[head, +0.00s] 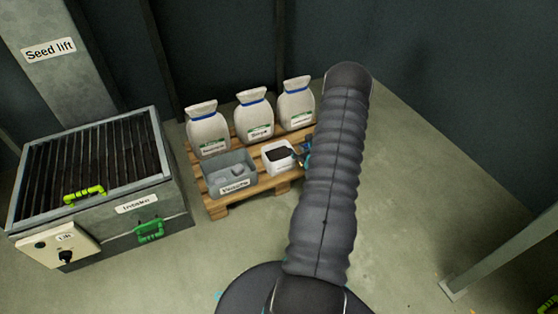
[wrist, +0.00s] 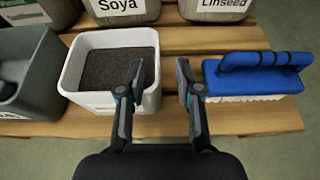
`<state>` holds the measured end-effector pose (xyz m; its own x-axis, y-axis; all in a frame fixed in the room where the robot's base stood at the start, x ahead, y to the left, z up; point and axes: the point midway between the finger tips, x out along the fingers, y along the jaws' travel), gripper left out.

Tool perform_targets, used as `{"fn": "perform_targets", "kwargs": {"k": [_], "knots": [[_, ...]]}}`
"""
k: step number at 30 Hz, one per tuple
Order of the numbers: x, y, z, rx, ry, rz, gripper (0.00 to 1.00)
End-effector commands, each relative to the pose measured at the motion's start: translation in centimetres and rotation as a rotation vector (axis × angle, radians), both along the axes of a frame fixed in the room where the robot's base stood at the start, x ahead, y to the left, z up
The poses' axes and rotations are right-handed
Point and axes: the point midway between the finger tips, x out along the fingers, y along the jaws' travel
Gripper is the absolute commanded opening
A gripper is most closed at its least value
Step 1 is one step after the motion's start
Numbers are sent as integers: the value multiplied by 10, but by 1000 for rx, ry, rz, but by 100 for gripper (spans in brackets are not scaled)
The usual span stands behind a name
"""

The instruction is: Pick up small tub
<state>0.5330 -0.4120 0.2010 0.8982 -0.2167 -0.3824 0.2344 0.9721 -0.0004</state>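The small tub is a white square container with dark material inside; it stands on the wooden pallet in the head view (head: 281,168) and in the wrist view (wrist: 75,78). In the wrist view my gripper (wrist: 162,85) is open. Its left finger overlaps the tub's right side in the picture, and its right finger is over the gap beside the blue brush. I cannot tell whether the left finger touches the tub. In the head view my arm hides most of the gripper.
A blue-handled brush (wrist: 258,75) lies right of the tub. A grey bin (head: 230,176) stands left of it. Three white sacks, one labelled Soya (head: 256,116), stand behind on the pallet (head: 217,208). A grated hopper (head: 93,160) is farther left. Open floor lies right.

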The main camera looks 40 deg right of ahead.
Motion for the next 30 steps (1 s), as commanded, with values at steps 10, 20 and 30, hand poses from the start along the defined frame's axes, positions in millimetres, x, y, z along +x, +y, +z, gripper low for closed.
{"fn": "perform_targets", "kwargs": {"k": [10, 20, 30], "knots": [[40, -6, -17, 0, 0, 2, 34], [46, -8, -19, 1, 0, 1, 34], [45, -8, -19, 0, 0, 1, 0]]}}
